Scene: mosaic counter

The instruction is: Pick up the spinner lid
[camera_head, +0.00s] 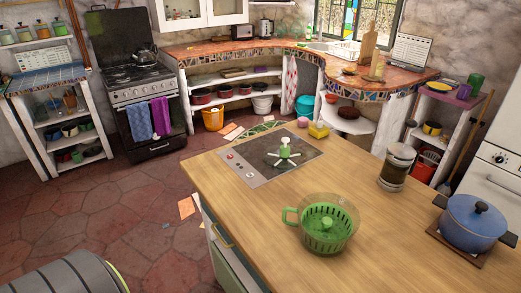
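A piece with a green knob and pale spokes (284,155), which looks like the spinner lid, lies on the dark hob set into the wooden island; its outer rim is hard to make out. The green spinner bowl (343,239) stands upright nearer to me on the island, with its handle to the left and a green slotted basket inside. The bowl is open at the top. Neither of my grippers is in view.
A yellow block (318,130) and a small pinkish item (303,122) sit behind the hob. The wood left of the bowl is clear.

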